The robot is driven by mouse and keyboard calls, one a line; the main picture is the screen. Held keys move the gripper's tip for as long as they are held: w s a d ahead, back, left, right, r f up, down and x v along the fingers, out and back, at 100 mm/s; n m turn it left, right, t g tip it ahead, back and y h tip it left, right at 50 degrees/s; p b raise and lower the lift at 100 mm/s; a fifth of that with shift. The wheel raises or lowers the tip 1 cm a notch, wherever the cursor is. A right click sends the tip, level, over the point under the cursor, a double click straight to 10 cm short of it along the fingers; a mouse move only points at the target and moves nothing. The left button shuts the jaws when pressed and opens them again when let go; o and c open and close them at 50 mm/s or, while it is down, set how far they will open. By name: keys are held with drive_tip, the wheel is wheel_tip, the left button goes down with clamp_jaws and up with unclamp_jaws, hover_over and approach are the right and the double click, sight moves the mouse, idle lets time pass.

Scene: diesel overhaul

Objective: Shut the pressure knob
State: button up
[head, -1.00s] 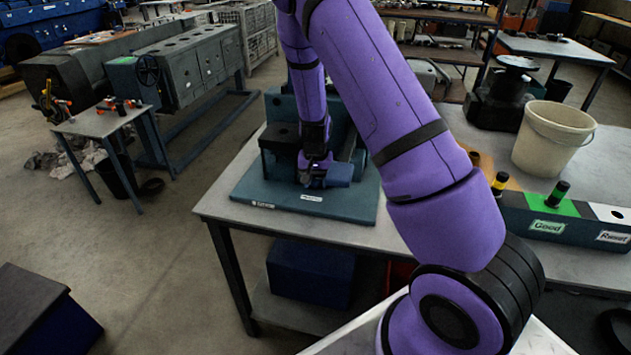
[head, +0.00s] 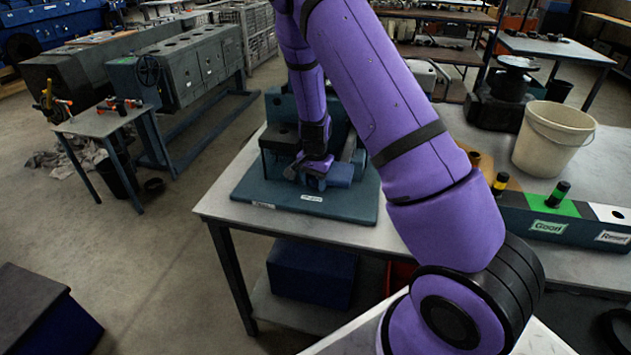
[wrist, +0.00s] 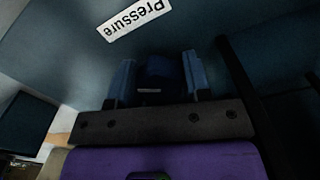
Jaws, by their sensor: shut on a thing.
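My gripper (head: 305,175) is low over the blue-green test fixture (head: 250,192) on the workbench, at the front of the fixture. In the wrist view two blue fingers of my gripper (wrist: 160,88) stand on either side of a dark blue knob (wrist: 160,70) and are shut on it. The "Pressure" label (wrist: 133,18) lies on the plate close to the knob; a small white label (head: 311,197) shows on the plate in the head view. The knob is dark, so its turn angle cannot be told. My gripper hides it in the head view.
A blue block (head: 340,174) is just right of my gripper. A dark post (wrist: 248,90) stands right of the fingers in the wrist view. A white bucket (head: 553,138) and a marked sorting tray (head: 530,215) are on the bench at right.

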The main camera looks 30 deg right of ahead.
sight(315, 178)
idle(0.3)
drive_tip(key=o, duration=0.9)
drive_tip(key=shift+r, duration=0.1)
wheel_tip(315, 178, up, 11)
drive_tip(key=shift+f, duration=0.2)
